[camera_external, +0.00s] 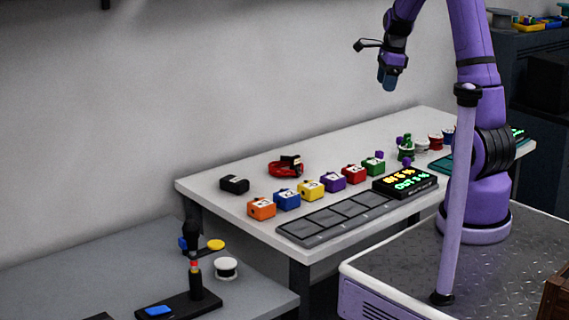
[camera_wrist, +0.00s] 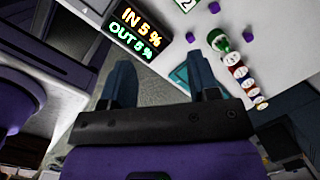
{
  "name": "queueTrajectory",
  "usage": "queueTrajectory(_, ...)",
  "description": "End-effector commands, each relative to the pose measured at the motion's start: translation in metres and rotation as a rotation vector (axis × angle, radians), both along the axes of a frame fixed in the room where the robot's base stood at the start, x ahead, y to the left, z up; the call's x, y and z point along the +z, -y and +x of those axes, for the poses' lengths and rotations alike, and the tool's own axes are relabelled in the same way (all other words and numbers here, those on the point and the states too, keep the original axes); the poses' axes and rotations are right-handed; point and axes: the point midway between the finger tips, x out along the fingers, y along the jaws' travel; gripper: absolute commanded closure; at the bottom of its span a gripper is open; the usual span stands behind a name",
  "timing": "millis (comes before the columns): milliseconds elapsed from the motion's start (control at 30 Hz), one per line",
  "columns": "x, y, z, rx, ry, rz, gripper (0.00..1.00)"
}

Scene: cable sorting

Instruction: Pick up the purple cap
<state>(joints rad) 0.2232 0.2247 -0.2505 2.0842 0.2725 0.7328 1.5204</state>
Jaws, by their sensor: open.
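Small purple pieces that look like caps lie on the white table. I cannot tell which one is meant. My gripper (camera_external: 387,80) is high above the table, apart from them. In the wrist view its blue fingers (camera_wrist: 162,80) are spread and empty.
A lit display (camera_external: 405,183) and a grey sectioned tray (camera_external: 335,219) lie at the table's front. A row of coloured blocks, including a purple one (camera_external: 332,182), stands behind. Spools (camera_external: 435,140) stand to the right. A red cable (camera_external: 286,167) lies at the back.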

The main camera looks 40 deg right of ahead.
Motion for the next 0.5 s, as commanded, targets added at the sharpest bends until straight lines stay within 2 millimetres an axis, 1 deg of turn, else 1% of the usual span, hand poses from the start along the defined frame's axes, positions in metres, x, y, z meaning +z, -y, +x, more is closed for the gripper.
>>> queueTrajectory(33, -0.017, 0.014, 0.006, -0.087, -0.024, 0.01, 0.45)
queueTrajectory(167, -0.056, 0.049, 0.019, -0.334, -0.072, 0.032, 0.45)
queueTrajectory(233, -0.079, 0.067, 0.023, -0.466, -0.096, 0.039, 0.45)
queueTrajectory(400, -0.132, 0.109, 0.027, -0.761, -0.148, 0.043, 0.45)
queueTrajectory(500, -0.157, 0.127, 0.026, -0.892, -0.166, 0.04, 0.45)
